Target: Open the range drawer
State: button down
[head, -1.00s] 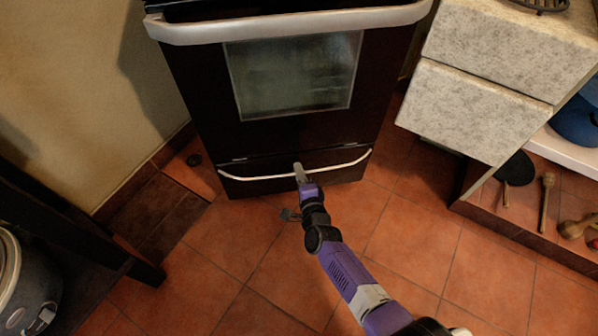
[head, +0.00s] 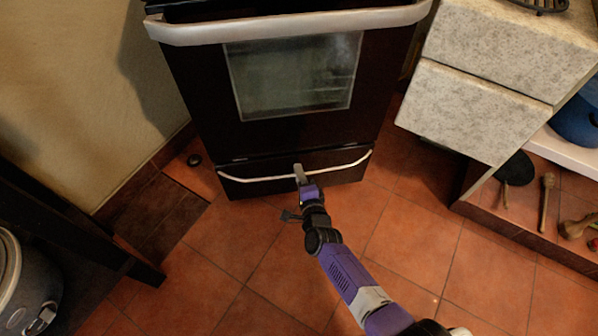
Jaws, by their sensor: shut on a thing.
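The range drawer (head: 240,188) is the low dark panel at the bottom of the black range, under the oven door. It looks shut, flush with the range front. Its handle (head: 250,178) is a thin curved silver bar across the drawer's width. My gripper (head: 299,173) is at the middle of this handle and shut on it. The fingertips cover a short part of the bar. My arm reaches in from the lower right.
The oven door (head: 200,110) with its thick silver handle (head: 290,24) is above, closed. A grey stone-fronted cabinet (head: 470,110) stands at the right, with utensils on a low shelf. A dark table (head: 95,235) is at the left. The tiled floor (head: 250,265) before the drawer is clear.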

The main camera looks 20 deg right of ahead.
jog(key=s+a+p, duration=0.2)
jog(key=s, duration=1.2)
jog(key=s+a+p, duration=0.2)
jog(key=s+p, duration=0.1)
jog(key=s, duration=1.1)
jog(key=c, duration=1.5)
grip_release()
jog(key=shift+w, duration=0.1)
jog(key=s+r+p, duration=0.1)
jog(key=s+p, duration=0.1)
jog(key=s, duration=0.5)
jog(key=shift+s+a+r, duration=0.25)
jog(key=shift+s, duration=0.1)
